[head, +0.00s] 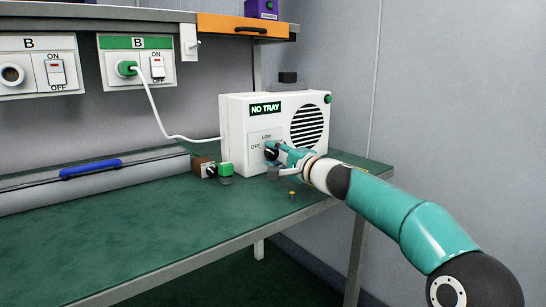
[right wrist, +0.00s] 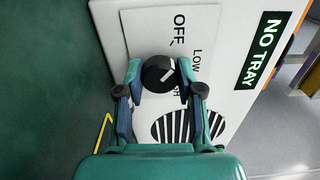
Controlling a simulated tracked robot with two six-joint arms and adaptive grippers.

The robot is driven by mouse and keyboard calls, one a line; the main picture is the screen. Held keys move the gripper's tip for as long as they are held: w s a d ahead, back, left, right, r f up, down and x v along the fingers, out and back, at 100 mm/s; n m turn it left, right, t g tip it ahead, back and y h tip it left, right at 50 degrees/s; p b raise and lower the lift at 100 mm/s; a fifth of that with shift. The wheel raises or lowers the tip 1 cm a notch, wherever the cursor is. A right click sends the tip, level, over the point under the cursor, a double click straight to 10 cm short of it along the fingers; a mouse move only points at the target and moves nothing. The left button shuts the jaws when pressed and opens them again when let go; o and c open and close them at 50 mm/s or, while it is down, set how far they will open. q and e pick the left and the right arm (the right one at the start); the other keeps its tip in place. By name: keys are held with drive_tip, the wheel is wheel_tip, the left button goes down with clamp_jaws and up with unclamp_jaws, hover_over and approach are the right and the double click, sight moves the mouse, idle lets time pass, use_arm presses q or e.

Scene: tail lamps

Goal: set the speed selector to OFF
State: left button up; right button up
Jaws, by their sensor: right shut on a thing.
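The speed selector is a round black knob (right wrist: 158,74) with a white pointer line, on the front of a white box (head: 237,118). In the right wrist view its plate carries OFF, LOW and a partly hidden word ending in SH or similar. The pointer line slants between the OFF and LOW lettering; I cannot tell the exact setting. My right gripper (right wrist: 160,91) has its two fingers on either side of the knob and is shut on it. In the head view the right gripper (head: 275,155) covers much of the knob. My left gripper is not in view.
The box has a NO TRAY sign (head: 265,108), a speaker grille (head: 307,127) and a green button (head: 327,99). A white cable runs to a wall socket (head: 127,68). Small green and black items (head: 226,169) and a yellow piece (head: 292,194) lie nearby.

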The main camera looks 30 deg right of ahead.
drive_tip(key=shift+a+f+n, duration=0.15)
drive_tip(key=shift+f+n, duration=0.05)
drive_tip(key=shift+n, duration=0.45)
drive_tip(key=shift+a+f+n, duration=0.1)
drive_tip(key=shift+f+n, duration=0.05)
drive_tip(key=shift+n, duration=0.5)
drive_tip(key=o, duration=1.2)
drive_tip(key=shift+r, duration=0.1)
drive_tip(key=shift+d, duration=0.1)
drive_tip(key=shift+r, duration=0.1)
drive_tip(key=shift+s+d, duration=0.15)
drive_tip(key=shift+s, duration=0.4)
drive_tip(key=s, duration=1.1)
drive_tip(key=shift+d, duration=0.35)
drive_tip(key=shift+w, duration=0.1)
